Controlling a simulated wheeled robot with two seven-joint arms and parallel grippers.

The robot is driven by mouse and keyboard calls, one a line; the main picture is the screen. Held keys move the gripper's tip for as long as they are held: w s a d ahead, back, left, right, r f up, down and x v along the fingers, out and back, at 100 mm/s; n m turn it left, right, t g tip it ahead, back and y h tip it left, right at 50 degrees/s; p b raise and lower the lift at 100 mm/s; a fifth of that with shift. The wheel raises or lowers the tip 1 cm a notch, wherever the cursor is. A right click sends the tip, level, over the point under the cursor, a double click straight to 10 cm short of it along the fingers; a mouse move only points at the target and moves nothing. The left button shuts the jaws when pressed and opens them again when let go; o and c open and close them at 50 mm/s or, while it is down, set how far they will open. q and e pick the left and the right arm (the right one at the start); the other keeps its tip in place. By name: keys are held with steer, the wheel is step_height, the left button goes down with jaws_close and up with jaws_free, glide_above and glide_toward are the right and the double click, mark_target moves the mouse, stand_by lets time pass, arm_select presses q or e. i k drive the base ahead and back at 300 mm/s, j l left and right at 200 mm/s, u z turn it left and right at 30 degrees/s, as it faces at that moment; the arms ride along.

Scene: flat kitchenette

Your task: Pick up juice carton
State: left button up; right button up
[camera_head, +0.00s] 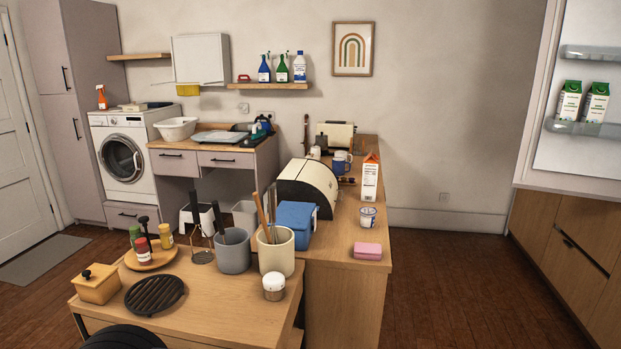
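A white carton with an orange top (370,180), which looks like the juice carton, stands upright on the wooden counter (345,250), near its right edge. Its front faces me and nothing hides it. Two white and green cartons (569,101) stand side by side in a door shelf at the upper right. Neither of my grippers shows in the head view.
Beside the orange-topped carton are a blue mug (341,162), a cream bread box (308,188) and a small white tub (368,217). A pink sponge (367,250) lies nearer. Utensil pots (233,252) crowd the front counter. The floor (455,285) right of the counter is clear.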

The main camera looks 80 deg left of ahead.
mark_target(370, 168)
steer(key=u, duration=2.4)
steer(key=i+l, duration=0.65)
steer(key=i, duration=0.2)
steer(key=i+l, duration=0.7)
steer(key=i, duration=0.15)
steer(key=j+u, duration=0.05)
